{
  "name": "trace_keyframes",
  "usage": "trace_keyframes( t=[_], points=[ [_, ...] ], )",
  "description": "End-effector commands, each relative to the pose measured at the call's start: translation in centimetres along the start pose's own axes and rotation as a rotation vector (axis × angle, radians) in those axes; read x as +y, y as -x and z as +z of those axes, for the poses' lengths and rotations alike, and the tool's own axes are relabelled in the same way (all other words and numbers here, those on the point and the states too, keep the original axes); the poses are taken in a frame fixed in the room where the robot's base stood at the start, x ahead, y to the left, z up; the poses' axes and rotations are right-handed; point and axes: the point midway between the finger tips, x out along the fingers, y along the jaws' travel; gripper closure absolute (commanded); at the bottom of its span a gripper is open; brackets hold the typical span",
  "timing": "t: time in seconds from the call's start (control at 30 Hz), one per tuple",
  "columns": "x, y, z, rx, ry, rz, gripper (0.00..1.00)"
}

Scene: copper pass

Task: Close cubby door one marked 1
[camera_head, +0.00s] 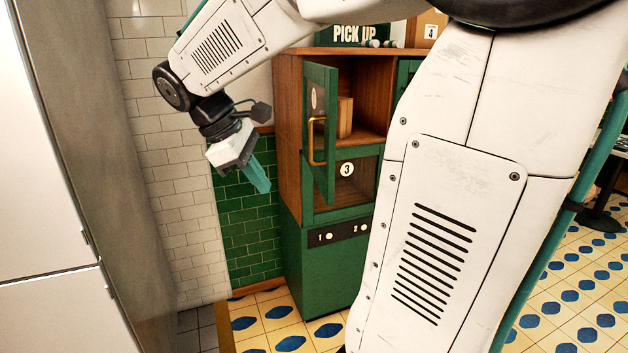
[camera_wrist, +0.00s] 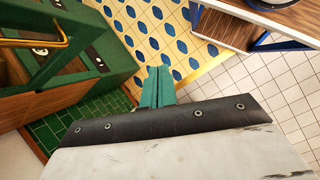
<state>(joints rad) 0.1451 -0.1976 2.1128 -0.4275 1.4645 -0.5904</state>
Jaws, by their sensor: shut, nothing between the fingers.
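The cubby door with a brass handle (camera_head: 318,140) stands swung open toward me at the upper left of the green and wood cabinet. Its round number plate is seen too edge-on to read. The open cubby (camera_head: 366,108) behind it holds a brown box-like thing. Below it is a shut glazed door marked 3 (camera_head: 347,170). My gripper (camera_head: 262,184), with teal fingers, is shut and empty, to the left of the open door and apart from it. In the wrist view the shut fingers (camera_wrist: 157,82) point toward the floor, and the brass handle (camera_wrist: 40,42) shows at upper left.
A white and green tiled wall (camera_head: 243,215) is behind my gripper. A grey appliance or cabinet (camera_head: 85,120) stands at the left. A PICK UP sign (camera_head: 354,34) and a box marked 4 (camera_head: 428,31) are on the cabinet top. Patterned floor (camera_head: 285,320) lies in front.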

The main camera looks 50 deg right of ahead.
Motion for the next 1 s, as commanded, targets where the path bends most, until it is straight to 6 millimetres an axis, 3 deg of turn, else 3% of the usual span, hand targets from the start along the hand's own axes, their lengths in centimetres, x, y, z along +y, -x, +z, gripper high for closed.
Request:
trace_keyframes(
  t=[0.03,0.1,0.2,0.33,0.57,1.0],
  points=[
    [2.4,-0.2,-0.7,-0.060,0.053,0.001,1.00],
    [5.2,-0.4,-1.1,-0.135,0.130,0.006,1.00],
    [8.4,-0.8,-1.6,-0.222,0.216,0.003,1.00],
    [10.9,-1.3,-2.0,-0.291,0.286,-0.007,1.00],
    [12.0,-2.8,-1.6,-0.321,0.314,-0.013,1.00],
    [12.2,-11.3,1.2,-0.319,0.312,-0.015,1.00]
  ],
)
